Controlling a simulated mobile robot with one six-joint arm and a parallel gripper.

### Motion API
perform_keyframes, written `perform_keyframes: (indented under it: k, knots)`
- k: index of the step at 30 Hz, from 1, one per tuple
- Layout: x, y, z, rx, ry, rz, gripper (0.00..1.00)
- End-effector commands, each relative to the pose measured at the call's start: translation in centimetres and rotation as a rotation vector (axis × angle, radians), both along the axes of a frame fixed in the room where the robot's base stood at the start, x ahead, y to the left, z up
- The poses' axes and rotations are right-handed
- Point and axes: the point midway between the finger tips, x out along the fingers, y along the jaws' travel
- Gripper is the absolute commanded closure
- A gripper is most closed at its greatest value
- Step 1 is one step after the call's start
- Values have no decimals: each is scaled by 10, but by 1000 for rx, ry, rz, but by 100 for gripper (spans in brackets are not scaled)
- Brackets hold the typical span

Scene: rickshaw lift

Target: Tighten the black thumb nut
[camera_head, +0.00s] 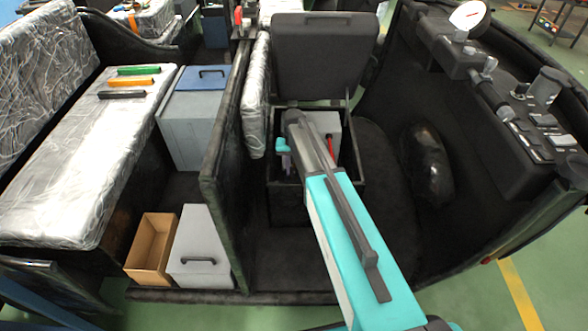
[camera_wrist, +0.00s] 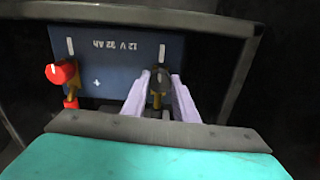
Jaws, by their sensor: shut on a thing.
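In the wrist view, the black thumb nut (camera_wrist: 159,80) sits on a brass-coloured terminal at the near edge of a dark blue battery (camera_wrist: 105,65) with upside-down "12 V 32 Ah" lettering. My gripper (camera_wrist: 160,92) has its pale lavender fingers on either side of the nut, shut on it. A red knob (camera_wrist: 62,72) sits on the other terminal to the left. My arm hides most of the inside, and the nut is not visible there.
The box's black lid (camera_head: 325,55) stands open behind my arm. A dark partition (camera_head: 222,130) stands to the left. Further left are a grey case (camera_head: 200,250), an open brown box (camera_head: 152,245) and a plastic-wrapped seat with coloured handles (camera_head: 125,83). A dashboard (camera_head: 500,100) lies to the right.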

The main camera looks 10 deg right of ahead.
Motion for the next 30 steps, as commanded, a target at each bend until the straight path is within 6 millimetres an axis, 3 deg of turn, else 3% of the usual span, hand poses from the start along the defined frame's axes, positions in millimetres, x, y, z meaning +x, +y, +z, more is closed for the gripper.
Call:
perform_keyframes:
  k: [10, 25, 26, 27, 30]
  knots:
    - [2, -2, 1, -4, -5, -165, 96]
    - [2, -2, 1, -3, -6, -189, 96]
    - [2, -2, 1, -3, -6, -189, 71]
    - [2, -2, 1, -3, -6, -189, 66]
    - [2, -2, 1, -2, -4, -188, 66]
